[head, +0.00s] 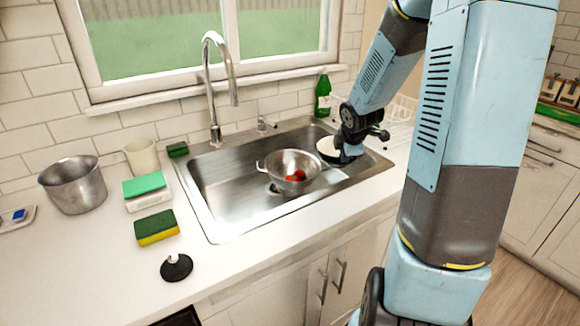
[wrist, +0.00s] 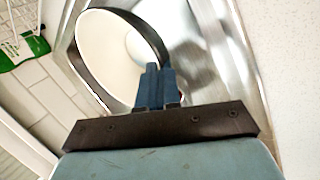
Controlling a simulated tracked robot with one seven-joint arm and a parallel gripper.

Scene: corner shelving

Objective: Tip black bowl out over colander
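The black bowl (head: 328,150) has a white inside and hangs over the right part of the sink, to the right of the colander. In the wrist view the bowl (wrist: 105,48) shows its pale inside and dark outer edge, and I see no contents. My gripper (head: 347,153) is shut on the bowl's near rim; its blue fingers (wrist: 155,72) are together there. The metal colander (head: 277,163) sits in the sink with red round pieces (head: 296,176) in it. The bowl's exact tilt is hard to tell.
The steel sink (head: 225,205) has a tall faucet (head: 213,85) behind it. A green bottle (head: 322,97) and a white dish rack (head: 402,110) stand behind the bowl. A pot (head: 74,186), a cup (head: 142,158) and sponges (head: 155,228) stand on the left counter.

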